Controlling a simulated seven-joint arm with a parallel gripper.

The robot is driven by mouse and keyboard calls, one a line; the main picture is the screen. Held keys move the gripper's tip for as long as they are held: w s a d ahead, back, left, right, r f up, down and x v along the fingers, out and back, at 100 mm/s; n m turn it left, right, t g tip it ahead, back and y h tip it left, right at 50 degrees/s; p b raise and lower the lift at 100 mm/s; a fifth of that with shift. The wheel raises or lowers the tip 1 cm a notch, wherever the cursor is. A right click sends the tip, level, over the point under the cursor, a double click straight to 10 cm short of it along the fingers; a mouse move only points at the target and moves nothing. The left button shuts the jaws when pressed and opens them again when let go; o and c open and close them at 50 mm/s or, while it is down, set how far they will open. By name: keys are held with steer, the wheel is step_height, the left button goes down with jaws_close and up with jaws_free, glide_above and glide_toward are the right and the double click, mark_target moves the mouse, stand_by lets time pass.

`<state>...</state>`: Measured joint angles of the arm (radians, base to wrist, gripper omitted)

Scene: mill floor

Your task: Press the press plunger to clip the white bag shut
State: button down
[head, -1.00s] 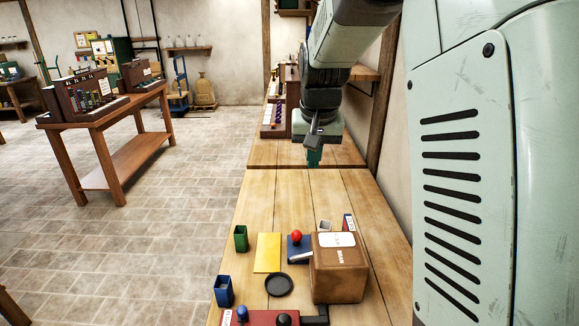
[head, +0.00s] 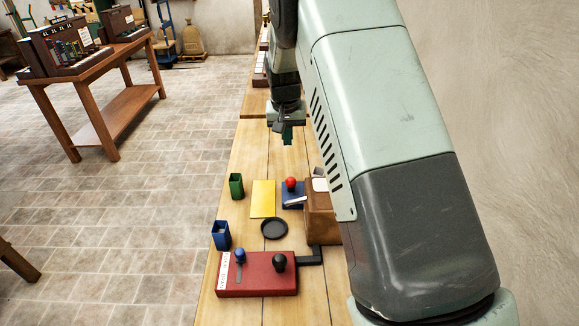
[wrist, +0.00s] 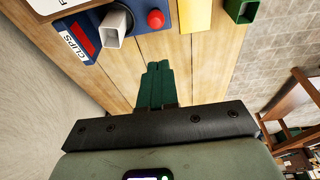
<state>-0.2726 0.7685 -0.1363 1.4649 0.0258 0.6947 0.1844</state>
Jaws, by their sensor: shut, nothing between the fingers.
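A blue clip press (head: 291,192) with a red ball knob (head: 291,183) stands on the wooden bench; the knob looks like its plunger. In the wrist view the blue body (wrist: 78,42) carries a "CLIPS" label and an open white square tube (wrist: 115,27) beside the red knob (wrist: 156,19). A pale strip (head: 294,201) lies by the press in the head view; I cannot tell if it is part of the white bag. My gripper (head: 287,140), with green fingers, is shut and empty, above the bench beyond the press and apart from it. It shows in the wrist view (wrist: 155,72).
A brown box (head: 320,222) stands right of the press, partly hidden by my arm. Nearby are a yellow sheet (head: 263,199), black dish (head: 274,229), green cup (head: 236,187), blue cup (head: 221,235) and red lever box (head: 257,274).

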mark_target(290, 178)
steer(key=x, duration=0.8)
steer(key=s+x, duration=0.1)
steer(key=x, duration=0.3)
steer(key=shift+d+f, duration=0.15)
steer(key=shift+f, duration=0.85)
steer(key=shift+s+x, duration=0.2)
steer(key=shift+x, duration=0.8)
steer(key=shift+f, duration=0.1)
steer(key=r, duration=0.5)
steer(key=shift+w+a+r, duration=0.2)
steer(key=shift+a+r, duration=0.05)
steer(key=v, duration=0.9)
